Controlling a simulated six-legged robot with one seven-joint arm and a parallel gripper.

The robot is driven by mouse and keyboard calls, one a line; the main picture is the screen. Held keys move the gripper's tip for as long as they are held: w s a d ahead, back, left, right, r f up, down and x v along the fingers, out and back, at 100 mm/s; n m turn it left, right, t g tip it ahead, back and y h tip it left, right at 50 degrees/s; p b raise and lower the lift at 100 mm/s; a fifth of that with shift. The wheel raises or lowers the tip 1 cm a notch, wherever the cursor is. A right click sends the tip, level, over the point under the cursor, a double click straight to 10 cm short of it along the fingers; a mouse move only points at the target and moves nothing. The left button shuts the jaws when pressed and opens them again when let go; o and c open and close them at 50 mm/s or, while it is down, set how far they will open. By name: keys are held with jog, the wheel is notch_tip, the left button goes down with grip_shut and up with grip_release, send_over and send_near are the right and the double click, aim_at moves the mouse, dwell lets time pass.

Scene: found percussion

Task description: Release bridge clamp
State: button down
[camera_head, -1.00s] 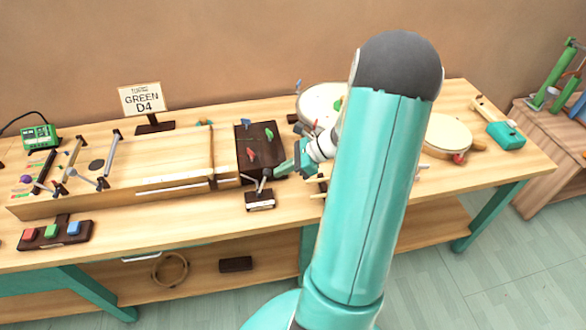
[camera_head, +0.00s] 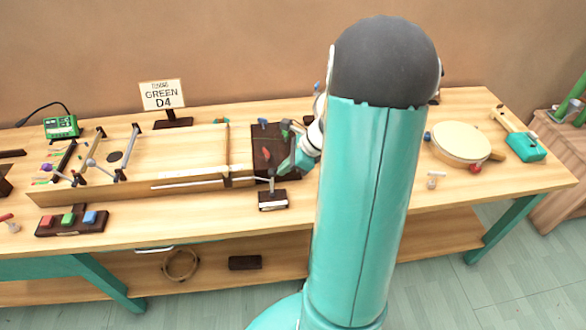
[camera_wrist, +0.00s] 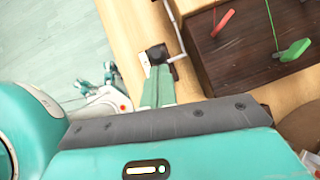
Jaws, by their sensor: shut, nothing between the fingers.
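A small dark block with a pale label and an upright metal lever, which looks like the bridge clamp (camera_head: 272,201), sits at the table's front edge, in front of a dark tuning board (camera_head: 262,140). In the wrist view a metal rod ends at a black knob (camera_wrist: 157,54), probably the clamp's lever. My teal gripper (camera_head: 284,168) is low beside the lever, over the board's front right corner. In the wrist view its fingers (camera_wrist: 157,78) are shut, with the tips at the knob; whether they touch it I cannot tell.
The dark board carries red, green (camera_wrist: 292,50) and blue pegs. A long wooden soundbox (camera_head: 180,155) extends left, with a bridge bar (camera_head: 228,147) across it. A drum (camera_head: 460,142) is at right. My arm hides the middle of the table.

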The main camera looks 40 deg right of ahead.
jog(key=shift+w+a+r+g+h, duration=0.2)
jog(key=shift+w+a+g+h, duration=0.2)
jog(key=shift+a+h, duration=0.15)
jog(key=shift+w+a+r+g+h, duration=0.15)
jog(key=shift+w+a+g+h, duration=0.15)
jog(key=shift+w+a+h, duration=0.2)
jog(key=shift+w+a, duration=0.3)
jog(key=shift+a, duration=0.25)
jog(key=shift+w+a, duration=0.3)
jog(key=shift+a, duration=0.25)
jog(key=shift+a, duration=0.1)
